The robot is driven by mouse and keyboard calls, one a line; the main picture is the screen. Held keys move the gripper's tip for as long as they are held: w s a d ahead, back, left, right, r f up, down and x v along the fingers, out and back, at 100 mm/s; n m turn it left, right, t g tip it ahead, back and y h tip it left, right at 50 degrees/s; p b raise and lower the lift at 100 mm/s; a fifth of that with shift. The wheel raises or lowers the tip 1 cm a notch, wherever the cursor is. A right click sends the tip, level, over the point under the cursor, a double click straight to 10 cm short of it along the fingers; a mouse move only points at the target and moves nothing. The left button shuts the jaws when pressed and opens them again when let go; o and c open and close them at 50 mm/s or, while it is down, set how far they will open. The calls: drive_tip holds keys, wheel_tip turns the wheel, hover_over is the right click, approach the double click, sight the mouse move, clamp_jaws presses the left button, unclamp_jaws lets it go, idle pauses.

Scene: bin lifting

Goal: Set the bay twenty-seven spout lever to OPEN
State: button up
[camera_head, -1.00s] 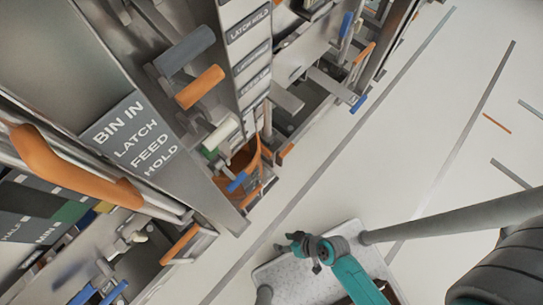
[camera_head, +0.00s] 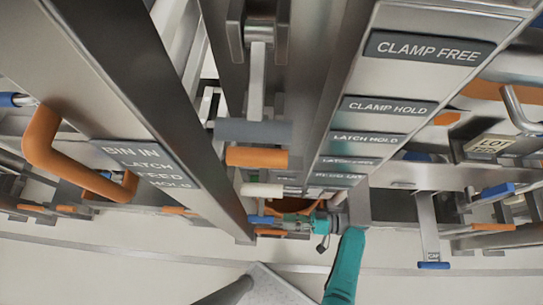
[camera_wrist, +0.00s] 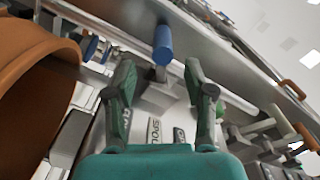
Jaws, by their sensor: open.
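A blue-handled lever (camera_wrist: 163,45) stands ahead of my open gripper (camera_wrist: 159,68) in the wrist view. Its handle appears between and beyond the two fingertips, and I see no grip on it. A plate (camera_wrist: 153,132) below it carries partly readable lettering that looks like "SPOU"; the bay number and lever setting are not readable. In the head view my gripper (camera_head: 298,220) is small, at the foot of the bay near a blue handle (camera_head: 262,219). I cannot tell whether this is the same lever.
A large orange bin (camera_wrist: 32,85) fills the wrist view's left side; an orange rim (camera_head: 290,206) shows behind my gripper in the head view. Orange (camera_head: 257,157), grey (camera_head: 253,131) and cream (camera_head: 262,190) handles hang above. A steel post (camera_head: 165,120) stands left.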

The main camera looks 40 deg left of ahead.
sight(264, 219)
drive_tip(key=x, duration=1)
drive_tip(key=shift+a+r, duration=0.15)
drive_tip(key=shift+r, duration=0.15)
clamp_jaws()
